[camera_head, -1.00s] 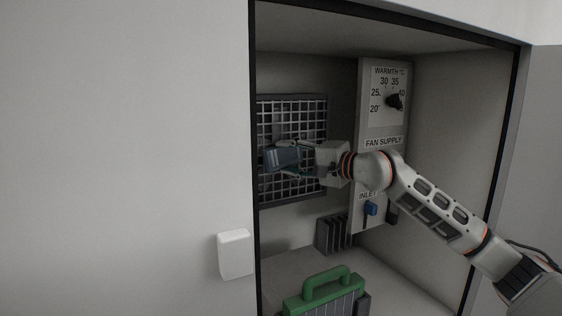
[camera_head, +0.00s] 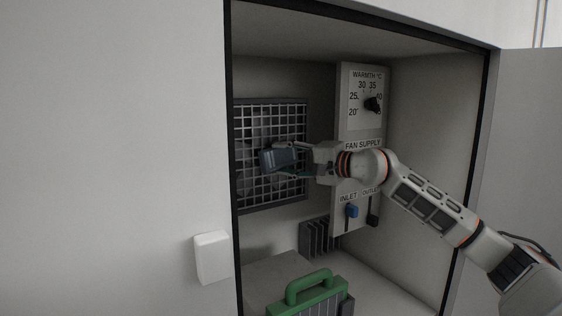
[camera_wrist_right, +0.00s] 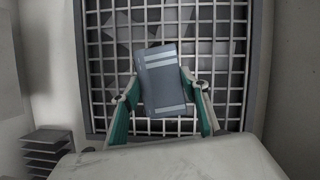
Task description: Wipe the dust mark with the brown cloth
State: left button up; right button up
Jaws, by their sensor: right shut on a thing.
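My right gripper (camera_head: 280,158) is shut on a blue-grey, flat, box-like thing (camera_head: 272,160) in front of the grille inside the cabinet. In the right wrist view this blue-grey thing (camera_wrist_right: 163,80) has pale stripes and sits slightly tilted between the green-lined fingers of the gripper (camera_wrist_right: 163,112). The grille fills the background behind it; whether they touch I cannot tell. I see no brown cloth and no clear dust mark in either view. My left gripper is not in view.
The open cabinet holds the wire grille (camera_head: 296,118), a control panel (camera_head: 345,130) with a dial (camera_head: 373,104) and a blue slider (camera_head: 352,211), and dark fins (camera_head: 318,238). A green-handled case (camera_head: 312,284) stands on the cabinet floor. A white box (camera_head: 212,257) is on the outer wall.

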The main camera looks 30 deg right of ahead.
aim_at(293, 157)
jog(key=d+b, duration=0.1)
jog(key=d, duration=0.2)
jog(key=shift+d+f, duration=0.1)
jog(key=shift+f, duration=0.05)
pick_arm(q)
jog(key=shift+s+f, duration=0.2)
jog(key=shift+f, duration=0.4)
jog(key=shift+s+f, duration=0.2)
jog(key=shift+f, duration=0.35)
pick_arm(e)
jog(key=shift+s+d, duration=0.15)
jog(key=shift+d, duration=0.15)
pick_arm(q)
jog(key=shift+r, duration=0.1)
pick_arm(e)
jog(key=shift+a, duration=0.1)
